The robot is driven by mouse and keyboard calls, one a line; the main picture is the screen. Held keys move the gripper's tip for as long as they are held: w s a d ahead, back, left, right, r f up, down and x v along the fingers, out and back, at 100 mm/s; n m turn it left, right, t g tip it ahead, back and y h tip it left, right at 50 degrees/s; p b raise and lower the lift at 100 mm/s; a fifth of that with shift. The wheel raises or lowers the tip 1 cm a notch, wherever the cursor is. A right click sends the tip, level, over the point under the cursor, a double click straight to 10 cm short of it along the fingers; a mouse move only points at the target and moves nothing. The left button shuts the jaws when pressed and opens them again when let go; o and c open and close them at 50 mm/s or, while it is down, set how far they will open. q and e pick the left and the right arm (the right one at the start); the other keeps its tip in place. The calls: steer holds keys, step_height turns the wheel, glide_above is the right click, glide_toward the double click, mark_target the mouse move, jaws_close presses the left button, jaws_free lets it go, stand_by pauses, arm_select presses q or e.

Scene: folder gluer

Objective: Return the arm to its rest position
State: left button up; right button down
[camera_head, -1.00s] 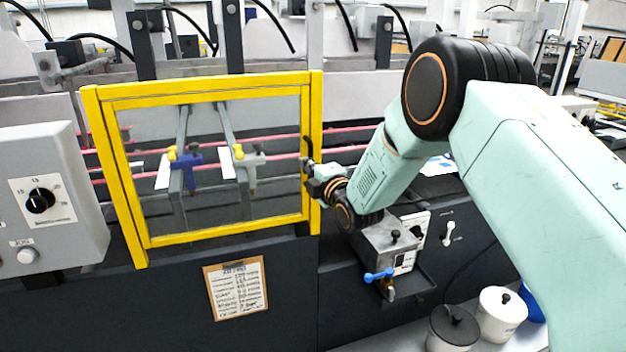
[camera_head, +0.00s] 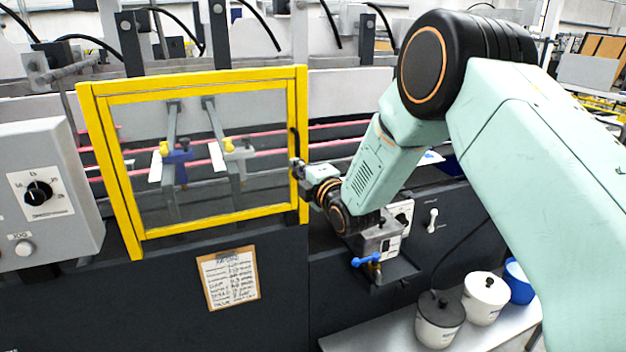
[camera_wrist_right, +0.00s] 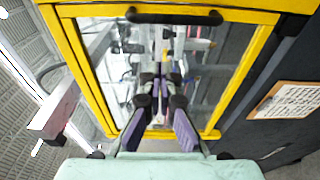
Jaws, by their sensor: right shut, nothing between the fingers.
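My right arm comes in from the right in the head view and reaches to the right side of the yellow-framed guard door (camera_head: 200,239). My right gripper (camera_head: 297,170) is at the door's right upright, small and partly hidden by the wrist. In the right wrist view my right gripper (camera_wrist_right: 159,85) points at the door's clear panel, and its fingers are shut with nothing between them. The black door handle (camera_wrist_right: 174,17) lies across the top of that view, apart from the fingers. My left gripper is not in view.
A grey control box (camera_head: 45,160) with a black knob stands at the left. A clipboard sheet (camera_head: 230,278) hangs below the door. A blue-handled valve (camera_head: 367,260) sits under my right wrist. Lidded pots (camera_head: 440,320) stand on a shelf at lower right.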

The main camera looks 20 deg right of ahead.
steer(key=shift+s+d, duration=0.75)
steer(key=shift+s, duration=2.25)
steer(key=s+a+f+m+g+h+b, duration=0.15)
steer(key=s+f+m+g, duration=0.25)
steer(key=s+f+m, duration=0.6)
steer(key=s+a+f+m+g+b, duration=0.15)
steer(key=s+f+m+g, duration=0.4)
steer(key=f, duration=0.85)
steer(key=s+f+m+g+b, duration=0.1)
steer(key=s+f+g+b, duration=0.1)
steer(key=s+f, duration=0.4)
steer(key=s+f+m+g+b, duration=0.2)
steer(key=s+f, duration=0.5)
steer(key=s, duration=0.8)
steer(key=s+f+m+g+b, duration=0.1)
steer(key=s+f+g+b, duration=0.2)
steer(key=s+f, duration=0.3)
steer(key=s+g, duration=0.1)
steer(key=s, duration=0.3)
steer(key=shift+s+a+f, duration=0.15)
steer(key=shift+a+f, duration=0.05)
steer(key=shift+a, duration=0.05)
